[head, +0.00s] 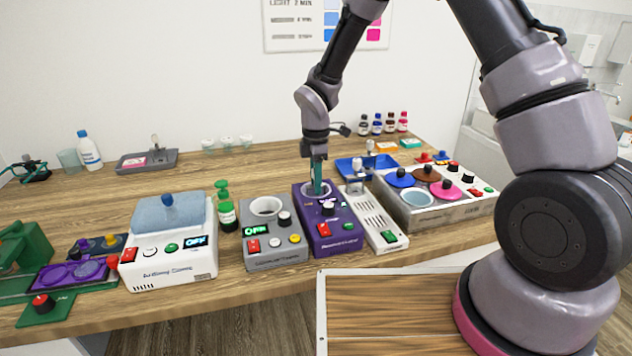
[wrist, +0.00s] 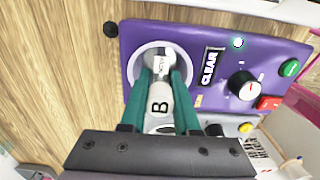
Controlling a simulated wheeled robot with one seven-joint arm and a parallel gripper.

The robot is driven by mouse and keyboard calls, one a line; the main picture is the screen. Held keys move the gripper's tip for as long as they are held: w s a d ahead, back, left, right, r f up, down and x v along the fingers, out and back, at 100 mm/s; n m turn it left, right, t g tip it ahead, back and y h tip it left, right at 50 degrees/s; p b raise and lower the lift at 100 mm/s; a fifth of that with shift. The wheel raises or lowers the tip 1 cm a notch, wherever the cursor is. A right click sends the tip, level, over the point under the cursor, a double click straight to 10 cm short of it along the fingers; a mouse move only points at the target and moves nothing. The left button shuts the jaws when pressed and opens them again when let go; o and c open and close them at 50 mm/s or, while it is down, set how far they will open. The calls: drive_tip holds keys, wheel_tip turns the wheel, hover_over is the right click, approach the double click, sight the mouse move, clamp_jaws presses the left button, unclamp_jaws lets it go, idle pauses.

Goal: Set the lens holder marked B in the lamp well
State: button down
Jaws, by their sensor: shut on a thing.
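My gripper (head: 318,188) has teal fingers and points down at the round well of the purple device (head: 326,236). In the wrist view my gripper (wrist: 161,75) is shut on a pale lens holder marked B (wrist: 159,103), which sits between the fingers. The pale ring of the well (wrist: 137,66) surrounds the fingertips in that view. The fingers hide much of the holder and the well, so I cannot tell how deep the holder sits. The purple device (wrist: 215,85) also shows a "CLEAR" display, a black knob and green and red buttons.
A grey device (head: 275,258) with a round opening stands close left of the purple one. A white slotted box (head: 372,222) stands close right, then a box with coloured lids (head: 440,225). A white machine (head: 172,245) and green bottle (head: 226,212) are further left.

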drive_tip(key=shift+f, duration=0.25)
drive_tip(key=shift+c, duration=1.7)
unclamp_jaws()
drive_tip(key=shift+r, duration=3.05)
drive_tip(key=s+d+r+m+t, duration=0.1)
drive_tip(key=s+d+r+m, duration=0.1)
drive_tip(key=d+r+m, duration=0.65)
drive_tip(key=s+d+r+m+t, duration=0.25)
drive_tip(key=d+r, duration=0.35)
drive_tip(key=r, duration=0.6)
drive_tip(key=s+d+r+m+t+y, duration=0.1)
drive_tip(key=s+d+r+m+t, duration=0.1)
drive_tip(key=s+d+r+m, duration=0.3)
drive_tip(key=s+d+r+m+t+y, duration=0.1)
drive_tip(key=s+d+r+m, duration=0.3)
drive_tip(key=s+m, duration=0.5)
drive_tip(key=shift+s+d+r+t, duration=0.35)
drive_tip(key=shift+s+d, duration=0.25)
drive_tip(key=shift+d, duration=0.1)
